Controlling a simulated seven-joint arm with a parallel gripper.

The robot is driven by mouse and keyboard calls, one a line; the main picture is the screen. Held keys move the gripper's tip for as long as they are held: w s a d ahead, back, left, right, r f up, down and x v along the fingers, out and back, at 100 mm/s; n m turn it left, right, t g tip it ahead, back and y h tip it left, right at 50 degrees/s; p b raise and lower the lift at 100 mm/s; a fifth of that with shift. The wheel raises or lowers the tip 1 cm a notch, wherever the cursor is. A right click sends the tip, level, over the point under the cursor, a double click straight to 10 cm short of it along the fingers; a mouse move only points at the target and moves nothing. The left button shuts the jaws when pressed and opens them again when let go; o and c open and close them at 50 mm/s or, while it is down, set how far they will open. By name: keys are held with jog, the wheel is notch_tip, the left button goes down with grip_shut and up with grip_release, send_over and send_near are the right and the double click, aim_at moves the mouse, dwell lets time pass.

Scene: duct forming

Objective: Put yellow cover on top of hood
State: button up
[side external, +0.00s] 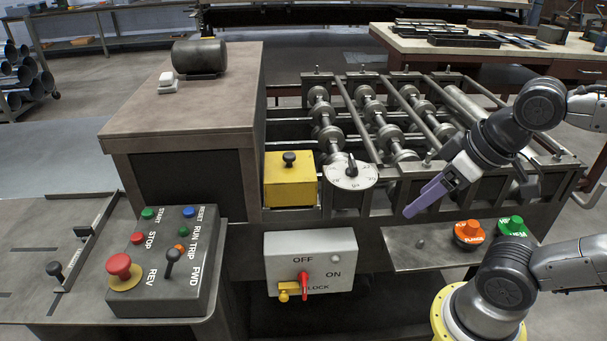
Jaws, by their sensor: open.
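The yellow cover (291,184) is a box-shaped piece with a black knob on top. It sits at the front left of the roller machine, against the right side of a large cabinet. This cabinet, with a flat brown top (150,118), looks like the hood. My gripper (413,207) has purple fingers and is open and empty. It points down and left above the machine's front edge, well to the right of the yellow cover and apart from it. The gap between the fingers is hard to see from this side.
A round dial (350,172) is just right of the cover. Below are a switch box (311,262) and, left, a control box (166,262). Rollers (375,115) lie behind.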

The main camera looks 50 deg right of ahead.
jog(key=w+a+r+m+t+y, duration=0.1)
jog(key=w+a+r+m+t, duration=0.15)
jog(key=w+r+t, duration=0.95)
jog(key=w+d+r+m+g+h, duration=0.1)
jog(key=w+d+r+m+h, duration=0.15)
jog(key=w, duration=0.35)
jog(key=w+d+r+m+h, duration=0.1)
jog(key=w+d+m+h, duration=0.1)
jog(key=w+m+h, duration=0.3)
jog(key=n+g+h, duration=0.1)
jog(key=g+h, duration=0.3)
jog(key=h, duration=0.2)
send_near(290, 160)
jog(key=x, duration=0.5)
jog(key=shift+w+d+f, duration=0.1)
jog(key=shift+d+f, duration=0.1)
jog(key=shift+d, duration=0.2)
jog(key=shift+w+r+x, duration=0.1)
jog(key=shift+r+x, duration=0.05)
jog(key=shift+x, duration=1.3)
jog(key=shift+w+r+x, duration=0.1)
jog(key=shift+x, duration=1.35)
jog(key=shift+a, duration=0.2)
